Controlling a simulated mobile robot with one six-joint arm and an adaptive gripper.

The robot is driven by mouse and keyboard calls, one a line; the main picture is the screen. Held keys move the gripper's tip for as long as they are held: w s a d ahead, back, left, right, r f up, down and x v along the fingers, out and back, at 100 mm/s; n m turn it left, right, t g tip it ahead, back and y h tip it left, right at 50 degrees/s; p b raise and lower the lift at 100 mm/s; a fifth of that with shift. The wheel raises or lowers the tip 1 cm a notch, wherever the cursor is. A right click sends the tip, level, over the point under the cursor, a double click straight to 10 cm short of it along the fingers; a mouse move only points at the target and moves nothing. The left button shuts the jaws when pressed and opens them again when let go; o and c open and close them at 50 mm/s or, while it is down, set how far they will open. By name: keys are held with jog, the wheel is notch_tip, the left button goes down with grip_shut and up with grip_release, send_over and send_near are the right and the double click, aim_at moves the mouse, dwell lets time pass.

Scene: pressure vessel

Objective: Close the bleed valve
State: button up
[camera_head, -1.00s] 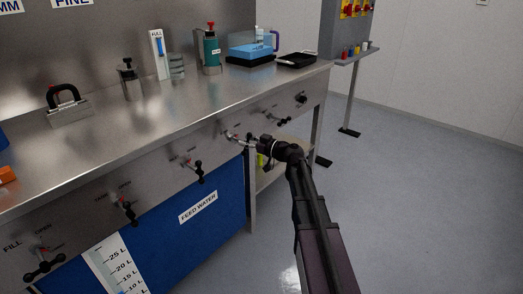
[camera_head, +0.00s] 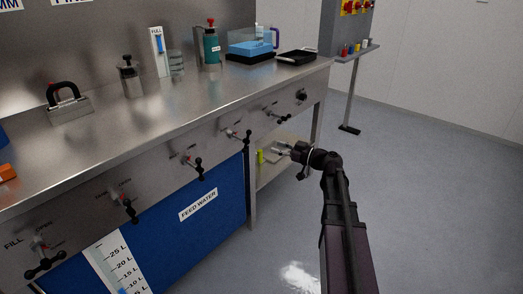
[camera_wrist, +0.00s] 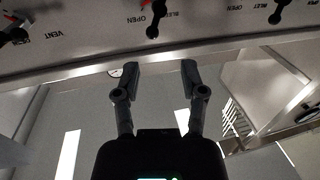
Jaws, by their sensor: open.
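The bleed valve (camera_wrist: 154,17) shows at the top of the wrist view, with its upside-down BLEED label beside it. It has a dark handle and a red part partly cut off by the edge. In the head view it seems to be the black handle (camera_head: 276,116) on the bench's front panel; its label is too small to read there. My gripper (camera_head: 283,151) is below the panel in the head view. In the wrist view its two fingers (camera_wrist: 158,76) are apart with nothing between them, clear of the valve.
The vent valve (camera_wrist: 14,34) is to the left of the bleed valve in the wrist view, and another valve (camera_wrist: 279,12) is to the right. A round knob (camera_head: 301,96) and more handles line the front panel. A lower shelf (camera_head: 268,176) is behind my gripper.

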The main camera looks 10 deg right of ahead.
jog(key=s+a+r+m+g+h+p, duration=0.4)
jog(key=s+a+g+p, duration=0.6)
jog(key=p, duration=0.8)
jog(key=s+r+m+g+h+p, duration=0.1)
jog(key=s+r+m+h+p, duration=0.2)
jog(key=p, duration=0.9)
jog(key=s+a+r+h, duration=0.1)
jog(key=s+r+h, duration=0.2)
jog(key=s+r, duration=0.2)
jog(key=shift+r+p, duration=0.3)
dwell(0.6)
